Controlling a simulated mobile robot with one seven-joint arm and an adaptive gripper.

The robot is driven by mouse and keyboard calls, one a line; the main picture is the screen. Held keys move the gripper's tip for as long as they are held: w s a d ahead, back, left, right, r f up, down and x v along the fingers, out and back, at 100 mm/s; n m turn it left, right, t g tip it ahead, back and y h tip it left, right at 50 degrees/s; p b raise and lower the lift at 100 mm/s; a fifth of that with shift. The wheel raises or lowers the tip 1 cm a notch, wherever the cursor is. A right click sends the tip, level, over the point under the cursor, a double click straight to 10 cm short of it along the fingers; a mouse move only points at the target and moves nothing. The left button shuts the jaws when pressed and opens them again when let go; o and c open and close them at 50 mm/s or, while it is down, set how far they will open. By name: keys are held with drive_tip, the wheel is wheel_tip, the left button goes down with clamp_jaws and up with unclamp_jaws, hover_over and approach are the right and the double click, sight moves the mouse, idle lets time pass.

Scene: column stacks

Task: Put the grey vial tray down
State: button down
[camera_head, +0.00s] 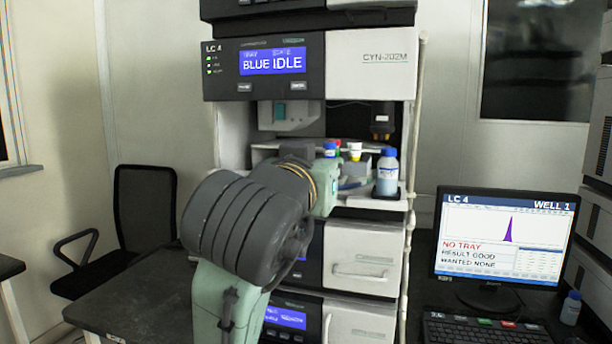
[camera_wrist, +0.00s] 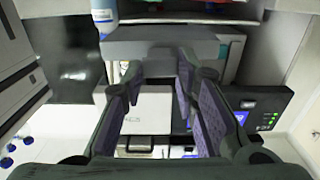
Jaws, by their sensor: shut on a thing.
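The grey vial tray (camera_wrist: 150,45) shows in the wrist view as a plain grey block across the upper middle, with a teal part at its right. My gripper (camera_wrist: 158,70) is shut on it, one finger to each side. In the head view my arm reaches to the shelf recess of the instrument stack, and my wrist hides most of the gripper and tray. A grey patch beside the wrist may be part of the tray. I cannot tell whether the tray touches the shelf.
A blue-capped bottle (camera_head: 387,172) stands at the shelf's right; small capped containers (camera_head: 355,151) are behind. The upper module (camera_head: 310,65) reads BLUE IDLE. A monitor (camera_head: 505,242) reads NO TRAY. A dark bench (camera_head: 130,295) is at the left, partly clear, beside a chair (camera_head: 145,210).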

drive_tip(key=w+a+f+p, duration=0.1)
drive_tip(key=w+f+p, duration=0.1)
drive_tip(key=w, duration=0.5)
drive_tip(key=w+a+f+p, duration=0.2)
drive_tip(key=w+p, duration=0.1)
drive_tip(key=w, duration=0.3)
drive_tip(key=shift+w+a+f, duration=0.2)
drive_tip(key=shift+w+f, duration=0.15)
drive_tip(key=shift+f, duration=0.05)
drive_tip(key=c, duration=1.3)
unclamp_jaws()
drive_tip(key=shift+s, duration=0.1)
drive_tip(key=b+v, duration=0.4)
drive_tip(key=v, duration=0.8)
